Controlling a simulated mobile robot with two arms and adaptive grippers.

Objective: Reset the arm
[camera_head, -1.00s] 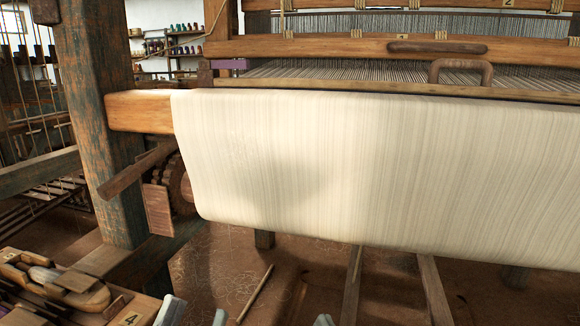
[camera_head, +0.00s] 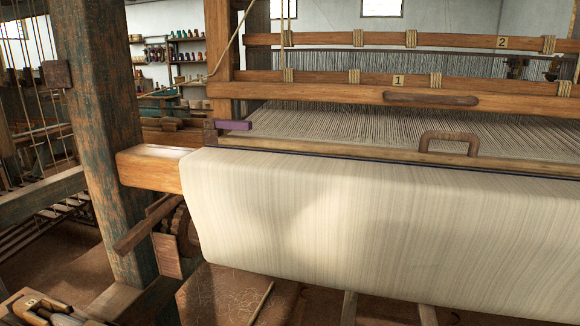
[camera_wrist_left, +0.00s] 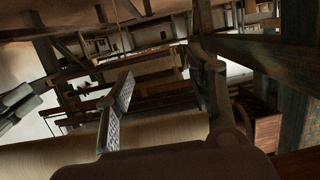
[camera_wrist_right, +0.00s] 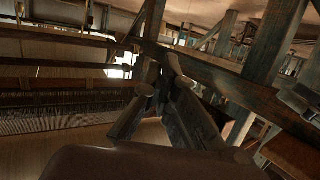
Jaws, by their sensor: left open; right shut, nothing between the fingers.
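My left gripper (camera_wrist_left: 165,78) shows in the left wrist view with its two fingers spread apart and nothing between them. Pale cloth lies below it in that view. My right gripper (camera_wrist_right: 152,88) shows in the right wrist view with its fingers together and nothing held. Dark loom timbers are behind it. Neither gripper nor arm shows in the head view. The loom's cloth beam, wrapped in cream cloth (camera_head: 340,225), fills the middle of the head view.
A thick wooden post (camera_head: 100,130) stands left of the cloth beam. Wooden crossbars (camera_head: 400,92) span the loom. Shelves (camera_head: 188,60) stand at the back. Tools sit at the lower left.

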